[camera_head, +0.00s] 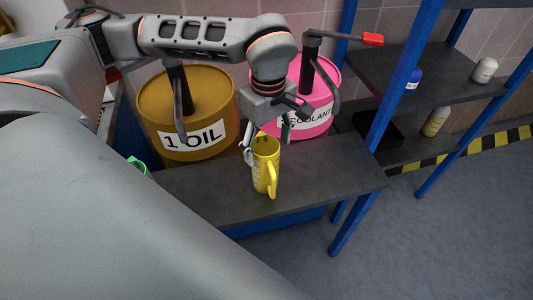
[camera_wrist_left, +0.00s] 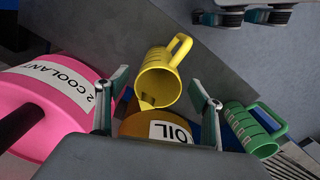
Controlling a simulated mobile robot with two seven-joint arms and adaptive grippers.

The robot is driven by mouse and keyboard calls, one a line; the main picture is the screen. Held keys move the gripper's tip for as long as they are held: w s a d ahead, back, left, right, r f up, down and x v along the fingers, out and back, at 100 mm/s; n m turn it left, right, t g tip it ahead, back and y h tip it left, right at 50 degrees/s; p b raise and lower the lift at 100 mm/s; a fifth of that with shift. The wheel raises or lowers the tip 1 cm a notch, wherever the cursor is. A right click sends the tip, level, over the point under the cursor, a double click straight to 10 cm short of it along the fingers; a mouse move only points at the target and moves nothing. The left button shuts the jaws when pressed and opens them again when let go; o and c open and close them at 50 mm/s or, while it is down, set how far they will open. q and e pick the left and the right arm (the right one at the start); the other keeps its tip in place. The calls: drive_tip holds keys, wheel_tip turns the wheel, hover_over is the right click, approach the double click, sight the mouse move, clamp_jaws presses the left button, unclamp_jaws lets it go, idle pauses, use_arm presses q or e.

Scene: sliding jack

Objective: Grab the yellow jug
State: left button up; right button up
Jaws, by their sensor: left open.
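The yellow jug (camera_head: 266,166) stands upright on the dark table (camera_head: 330,178) in the head view, its handle towards me. My left gripper (camera_head: 268,140) is at the jug's top, with a finger at its left side and another behind its upper right. In the left wrist view the yellow jug (camera_wrist_left: 160,77) shows its open mouth and handle, ahead of and between the two spread fingers of my left gripper (camera_wrist_left: 162,90). The fingers look apart from the jug, and nothing is held. My right gripper is not in view.
A yellow-brown oil drum (camera_head: 187,112) and a pink coolant drum (camera_head: 318,100) stand behind the table. A green jug (camera_wrist_left: 255,128) is beside the yellow one, mostly hidden by my arm in the head view. A blue-framed shelf (camera_head: 400,90) stands at right.

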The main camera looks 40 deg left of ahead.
use_arm(q)
drive_tip(key=c, duration=1.6)
drive_tip(key=shift+r, duration=0.1)
